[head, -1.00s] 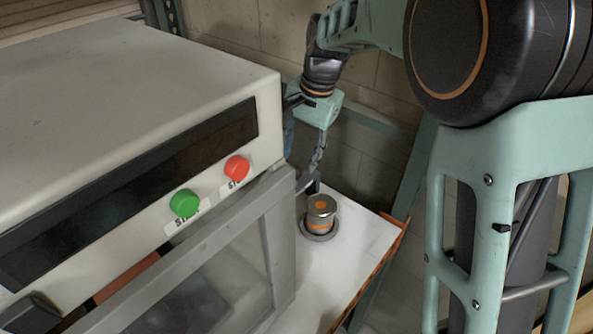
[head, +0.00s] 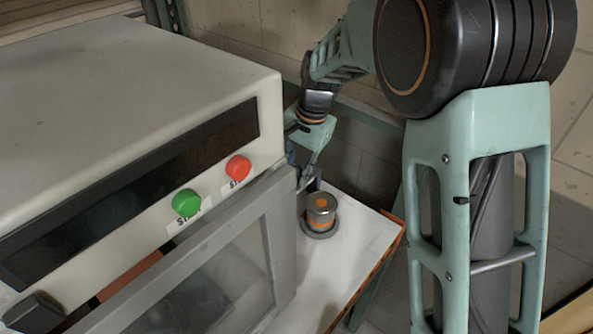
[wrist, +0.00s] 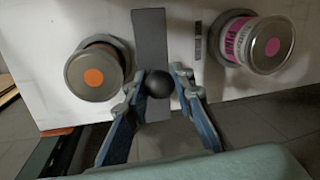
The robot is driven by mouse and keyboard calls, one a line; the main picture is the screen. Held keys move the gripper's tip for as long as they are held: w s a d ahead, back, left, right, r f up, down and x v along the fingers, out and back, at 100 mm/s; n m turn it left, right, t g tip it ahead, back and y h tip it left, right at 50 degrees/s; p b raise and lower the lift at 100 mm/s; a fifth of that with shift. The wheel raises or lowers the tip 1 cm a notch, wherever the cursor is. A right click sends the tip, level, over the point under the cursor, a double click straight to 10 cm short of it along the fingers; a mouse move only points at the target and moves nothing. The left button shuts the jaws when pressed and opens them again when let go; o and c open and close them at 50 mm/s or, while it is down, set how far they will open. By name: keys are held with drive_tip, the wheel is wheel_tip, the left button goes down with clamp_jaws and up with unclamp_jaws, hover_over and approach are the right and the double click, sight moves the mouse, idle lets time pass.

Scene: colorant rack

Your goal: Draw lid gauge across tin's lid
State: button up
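A metal tin (head: 321,204) with an orange dot on its lid and an orange band stands upright in a dark ring. In the wrist view this tin (wrist: 93,75) is left of my gripper. A flat grey strip (wrist: 149,30) with a round black knob (wrist: 159,84) near its front end lies on the white surface; it looks like the lid gauge. My gripper (wrist: 158,78) has its fingers on either side of the knob, with narrow gaps seeming to show. In the head view my gripper (head: 305,178) is behind the tin, partly hidden by the machine; the strip is hidden there.
A second tin with a pink label (wrist: 268,46) stands right of the strip. A small dark label (wrist: 198,40) lies between them. The machine (head: 130,90) with green and red buttons and its grey door frame (head: 270,210) crowd the left. The white table (head: 335,265) is clear ahead of the tin.

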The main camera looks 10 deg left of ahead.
clamp_jaws()
drive_tip(key=shift+d, duration=0.1)
drive_tip(key=s+d+b, duration=0.1)
drive_tip(key=s+d, duration=0.1)
drive_tip(key=d, duration=0.1)
drive_tip(key=s+d+b, duration=0.1)
drive_tip(key=s+d, duration=0.1)
drive_tip(key=d, duration=0.1)
drive_tip(key=s+d+b, duration=0.1)
drive_tip(key=s+d, duration=0.1)
drive_tip(key=d, duration=0.2)
drive_tip(key=o, duration=0.7)
unclamp_jaws()
drive_tip(key=shift+o, duration=0.2)
drive_tip(key=shift+r, duration=0.1)
